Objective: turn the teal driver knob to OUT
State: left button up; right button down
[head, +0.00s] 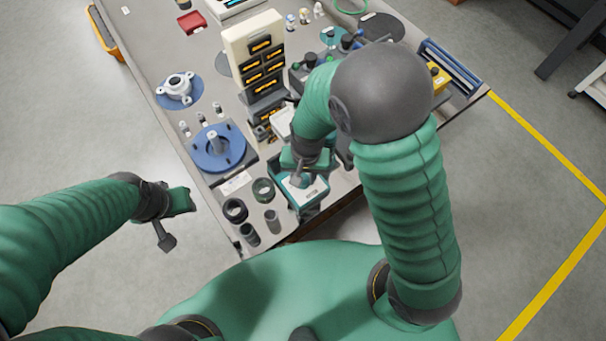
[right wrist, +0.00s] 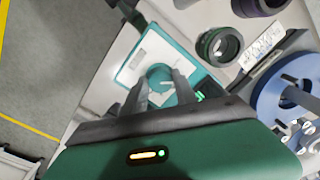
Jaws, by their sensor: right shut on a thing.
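The teal driver is a teal box with a white top panel (right wrist: 134,68); in the head view its teal case (head: 315,200) sits near the front edge of the bench. Its round teal knob (right wrist: 158,73) shows between the two dark fingers of my right gripper (right wrist: 161,92), which is shut on it. In the head view my right gripper (head: 300,182) is over the box and hides the knob. I cannot read the panel markings. My left gripper (head: 172,222) is off the bench's left side, apart from everything; its finger gap is unclear.
Dark rings (head: 235,209) and short cylinders (head: 273,221) stand left of the driver. A blue round fixture (head: 218,155) with a central post is behind them. A drawer tower (head: 244,44) stands farther back.

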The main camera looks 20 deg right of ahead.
aim_at(305, 176)
jog(key=n+p, duration=0.1)
jog(key=n, duration=0.2)
jog(key=shift+w+r+n+p, duration=0.1)
jog(key=shift+r+n+p, duration=0.05)
jog(key=shift+n+p, duration=1.05)
jog(key=shift+n, duration=1.1)
jog(key=c, duration=1)
grip_release()
notch_tip(305, 176, up, 16)
jog(key=p, duration=0.1)
jog(key=shift+w+d+r+p, duration=0.2)
jog(key=shift+d+p, duration=0.15)
jog(key=shift+p, duration=0.05)
